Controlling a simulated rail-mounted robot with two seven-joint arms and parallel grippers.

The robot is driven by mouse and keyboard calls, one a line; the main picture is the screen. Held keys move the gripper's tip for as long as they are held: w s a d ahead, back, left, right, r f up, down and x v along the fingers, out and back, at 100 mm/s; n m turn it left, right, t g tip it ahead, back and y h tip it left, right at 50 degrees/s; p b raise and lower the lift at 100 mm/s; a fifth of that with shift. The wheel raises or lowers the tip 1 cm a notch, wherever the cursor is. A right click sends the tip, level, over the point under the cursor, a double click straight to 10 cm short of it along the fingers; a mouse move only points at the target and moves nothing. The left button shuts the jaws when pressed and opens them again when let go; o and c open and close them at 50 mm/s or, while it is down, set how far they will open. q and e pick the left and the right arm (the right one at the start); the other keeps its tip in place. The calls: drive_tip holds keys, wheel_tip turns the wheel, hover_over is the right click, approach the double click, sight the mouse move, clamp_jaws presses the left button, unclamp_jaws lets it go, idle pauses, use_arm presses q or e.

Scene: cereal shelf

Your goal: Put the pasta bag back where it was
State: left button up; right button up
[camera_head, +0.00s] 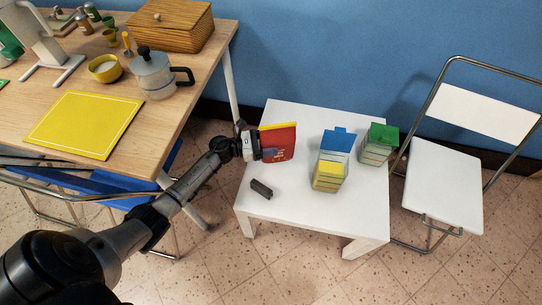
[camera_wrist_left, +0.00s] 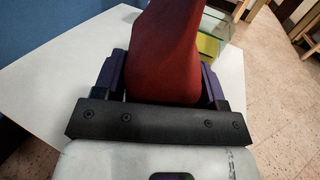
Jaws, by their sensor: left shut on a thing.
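The pasta bag, as I take it, is a red packet (camera_head: 280,146) with a yellow top edge, upright over the left part of the low white table. My left gripper (camera_head: 256,145) is shut on its left side. The left wrist view shows the red bag (camera_wrist_left: 168,50) between the two dark fingers of this gripper (camera_wrist_left: 165,85). I cannot tell whether the bag's bottom touches the table. My right gripper is out of view.
The white table (camera_head: 300,208) also holds a dark block (camera_head: 261,189), a blue-topped container (camera_head: 337,142), a yellow-topped one (camera_head: 329,173) and a green-topped one (camera_head: 380,139). A white folding chair (camera_head: 440,188) stands right. A wooden table (camera_head: 140,95) stands left.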

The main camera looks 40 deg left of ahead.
use_arm(q)
drive_tip(key=shift+f+b, duration=1.1)
drive_tip(key=shift+f, duration=1.55)
drive_tip(key=shift+f, duration=0.1)
drive_tip(key=o, duration=0.6)
drive_tip(key=shift+b, duration=0.3)
drive_tip(key=o, duration=0.5)
drive_tip(key=shift+c, duration=0.2)
drive_tip(key=shift+p, duration=0.3)
drive_tip(key=shift+p+v, duration=0.6)
drive_tip(key=shift+v, duration=2.2)
